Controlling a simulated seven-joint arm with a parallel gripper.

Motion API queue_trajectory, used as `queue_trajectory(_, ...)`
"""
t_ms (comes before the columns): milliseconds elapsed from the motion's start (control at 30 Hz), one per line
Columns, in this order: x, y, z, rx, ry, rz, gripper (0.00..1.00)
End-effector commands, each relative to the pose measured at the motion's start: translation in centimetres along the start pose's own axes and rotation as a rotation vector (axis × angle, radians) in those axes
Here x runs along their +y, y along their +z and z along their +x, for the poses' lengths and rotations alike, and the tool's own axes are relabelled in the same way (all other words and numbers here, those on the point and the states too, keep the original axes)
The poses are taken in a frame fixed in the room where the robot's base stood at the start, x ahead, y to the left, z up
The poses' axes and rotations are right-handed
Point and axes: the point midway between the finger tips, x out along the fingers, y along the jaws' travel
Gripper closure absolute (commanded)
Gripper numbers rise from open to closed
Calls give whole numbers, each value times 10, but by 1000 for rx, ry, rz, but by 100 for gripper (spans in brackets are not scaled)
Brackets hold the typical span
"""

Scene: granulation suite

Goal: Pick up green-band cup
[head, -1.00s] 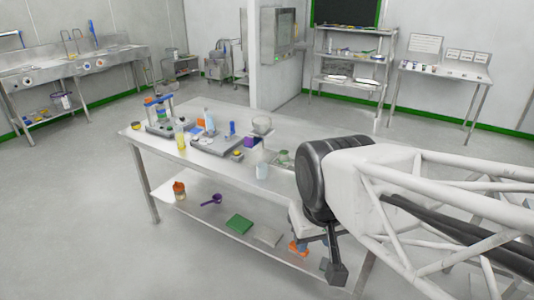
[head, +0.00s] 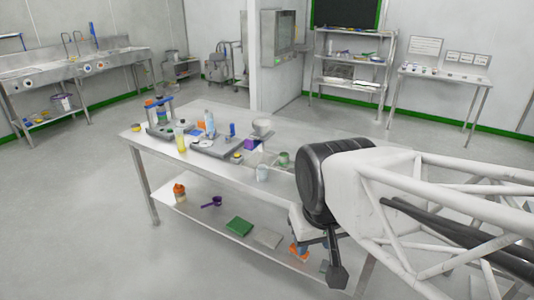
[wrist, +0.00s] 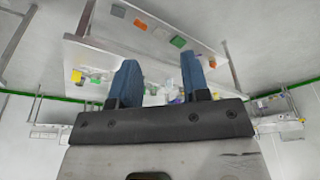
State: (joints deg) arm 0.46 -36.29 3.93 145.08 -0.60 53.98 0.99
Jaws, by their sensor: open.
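In the head view, a small greenish cup (head: 284,159) stands on the steel table top, close to the left of the dark round joint of my arm. It looks like the green-band cup, but its band is too small to make out. A pale bluish-white cup (head: 262,173) stands just left of it, nearer the table's front edge. My gripper (wrist: 160,59) shows in the wrist view with two blue fingers apart and nothing between them. The table appears beyond the fingers there. I cannot tell the green-band cup in that view.
Floor on the left is clear.

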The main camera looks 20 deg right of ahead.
Motion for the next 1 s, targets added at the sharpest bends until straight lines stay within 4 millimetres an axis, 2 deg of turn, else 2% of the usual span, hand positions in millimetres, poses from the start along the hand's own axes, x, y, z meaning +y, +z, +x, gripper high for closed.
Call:
queue_trajectory(367,0,0,0,0,0,0,57)
queue_trajectory(600,0,0,0,0,0,0,22)
queue_trajectory(1000,0,-6,0,6,-1,23,21)
